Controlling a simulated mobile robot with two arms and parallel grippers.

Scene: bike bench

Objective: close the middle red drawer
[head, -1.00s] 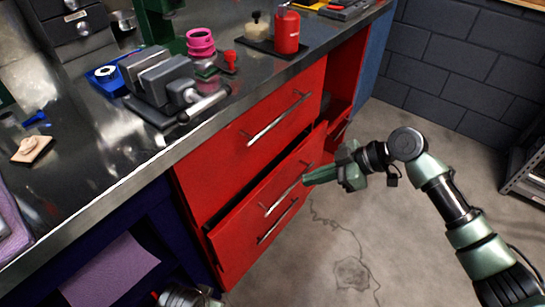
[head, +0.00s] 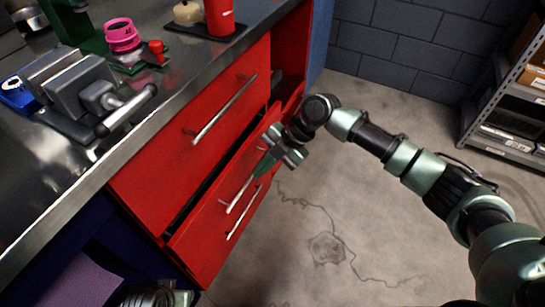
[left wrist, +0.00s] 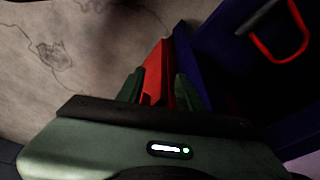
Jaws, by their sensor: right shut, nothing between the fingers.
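The middle red drawer (head: 213,214) of the red cabinet stands slightly out, with a dark gap along its top edge. Its silver bar handle (head: 241,194) is on its front. My right gripper (head: 262,167) is shut and empty, its tip at the drawer front by the upper end of that handle; I cannot tell whether it touches. My left gripper (left wrist: 158,90) looks open in the left wrist view, with a red panel (left wrist: 157,72) showing between and beyond its fingers. In the head view only part of it shows at the bottom edge.
The upper red drawer (head: 190,150) looks shut, its handle sticking out. The metal bench top (head: 52,197) holds a vise (head: 75,90) and a red bottle (head: 219,17). Floor (head: 320,225) at the right is clear; a shelf rack (head: 505,110) stands far right.

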